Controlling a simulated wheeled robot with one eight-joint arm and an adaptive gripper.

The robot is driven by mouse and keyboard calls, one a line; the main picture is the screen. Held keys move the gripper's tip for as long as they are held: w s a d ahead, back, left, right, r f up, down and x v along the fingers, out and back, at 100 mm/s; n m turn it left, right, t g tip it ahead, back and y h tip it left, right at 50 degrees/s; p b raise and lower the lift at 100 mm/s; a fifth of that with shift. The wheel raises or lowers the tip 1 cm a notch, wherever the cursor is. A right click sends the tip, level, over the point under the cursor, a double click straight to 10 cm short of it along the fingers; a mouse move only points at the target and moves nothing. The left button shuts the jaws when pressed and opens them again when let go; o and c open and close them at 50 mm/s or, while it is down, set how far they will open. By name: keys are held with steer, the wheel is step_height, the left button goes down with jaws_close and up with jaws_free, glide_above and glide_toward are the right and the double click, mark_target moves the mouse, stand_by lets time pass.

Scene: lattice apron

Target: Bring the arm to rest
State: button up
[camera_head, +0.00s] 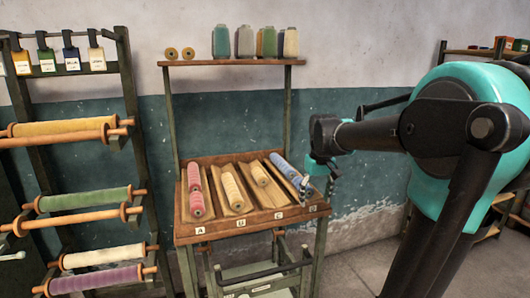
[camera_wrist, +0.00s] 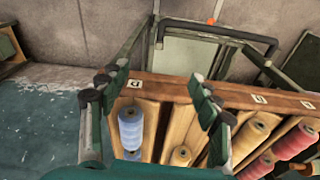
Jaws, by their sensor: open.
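My arm reaches in from the right in the head view, with my gripper (camera_head: 305,186) over the front right corner of a sloped wooden rack (camera_head: 222,228). In the wrist view my gripper (camera_wrist: 155,102) has its fingers spread wide, with nothing held between them. Blue spools (camera_head: 284,167) lie in the rightmost slot, marked D; a blue spool (camera_wrist: 131,128) shows below and between the fingers in the wrist view. The front end of slot D is partly hidden by the gripper in the head view. I cannot tell how high the fingers are above the rack.
Slot A holds pink spools (camera_head: 195,190); slots B and C hold cream (camera_head: 232,191) and tan (camera_head: 260,174) ones. A shelf (camera_head: 200,63) with cones stands above. A frame of large thread rolls (camera_head: 85,199) is at left. A cart (camera_head: 262,277) sits beneath the rack.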

steer(key=s+d+f+m+t, duration=0.2)
steer(key=s+f, duration=1.4)
steer(key=f, duration=0.1)
steer(key=shift+s+d+f+m+t, duration=0.15)
steer(key=shift+d+f+m+t, duration=0.15)
steer(key=shift+t, duration=0.1)
